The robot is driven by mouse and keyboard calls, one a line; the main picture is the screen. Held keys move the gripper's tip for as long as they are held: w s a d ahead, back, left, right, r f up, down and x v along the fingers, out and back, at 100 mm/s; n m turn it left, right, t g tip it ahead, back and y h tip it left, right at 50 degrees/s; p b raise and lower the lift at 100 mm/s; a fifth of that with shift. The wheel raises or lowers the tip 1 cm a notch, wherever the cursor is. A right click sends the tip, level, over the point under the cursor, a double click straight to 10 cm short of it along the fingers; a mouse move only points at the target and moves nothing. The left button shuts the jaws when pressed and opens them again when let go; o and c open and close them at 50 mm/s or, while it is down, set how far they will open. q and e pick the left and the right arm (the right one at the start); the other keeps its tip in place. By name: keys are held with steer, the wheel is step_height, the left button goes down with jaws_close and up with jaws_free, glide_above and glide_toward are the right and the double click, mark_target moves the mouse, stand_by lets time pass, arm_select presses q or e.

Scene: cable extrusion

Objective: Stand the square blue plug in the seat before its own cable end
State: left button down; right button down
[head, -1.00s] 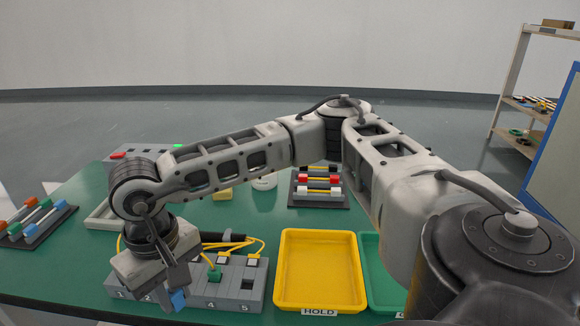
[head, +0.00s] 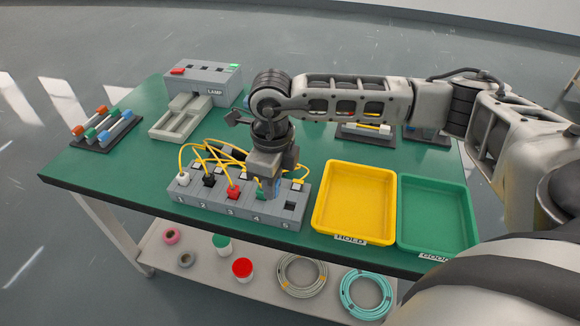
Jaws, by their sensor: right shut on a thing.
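The grey seat block (head: 240,220) stands near the table's front edge, with seats numbered 1 to 5. A white plug (head: 183,179), a black plug (head: 208,180) and a red plug (head: 233,192) stand in seats 1 to 3. A green plug (head: 261,193) shows at seat 4, partly behind my gripper. Seat 5 (head: 290,206) is an empty dark square. My right gripper (head: 274,188) points down above the block, between seats 4 and 5, shut on the blue plug (head: 278,189). The plug is mostly hidden by the fingers. My left gripper is out of view.
Yellow cables (head: 212,148) loop behind and over the block. A yellow tray (head: 353,200) marked HOLD and a green tray (head: 437,213) stand to the right. A grey lamp box (head: 205,80) and a rack of coloured bars (head: 103,128) are at the back left.

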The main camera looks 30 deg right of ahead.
mark_target(290, 210)
steer(key=shift+d+f+m+p, duration=0.2)
steer(key=shift+d+f+m, duration=0.5)
steer(key=shift+m, duration=2.15)
steer(key=shift+d+f+m+p, duration=0.2)
steer(key=shift+d+f+m, duration=0.5)
steer(key=shift+m, duration=2.2)
steer(key=shift+d+f+m+p, duration=0.2)
steer(key=shift+d+f+m, duration=0.45)
steer(key=shift+m, duration=2.2)
steer(key=shift+f, duration=0.4)
steer(key=shift+f+b, duration=0.35)
steer(key=shift+b, duration=0.15)
arm_select(q)
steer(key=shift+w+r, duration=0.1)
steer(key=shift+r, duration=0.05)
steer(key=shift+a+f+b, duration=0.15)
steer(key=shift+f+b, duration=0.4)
steer(key=shift+b, duration=0.05)
arm_select(e)
steer(key=shift+f, duration=0.7)
arm_select(q)
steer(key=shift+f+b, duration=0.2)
steer(key=shift+b, duration=0.1)
arm_select(e)
steer(key=shift+f, duration=0.45)
steer(key=shift+s+a+f, duration=0.1)
steer(key=shift+s+f, duration=0.1)
steer(key=shift+f, duration=0.05)
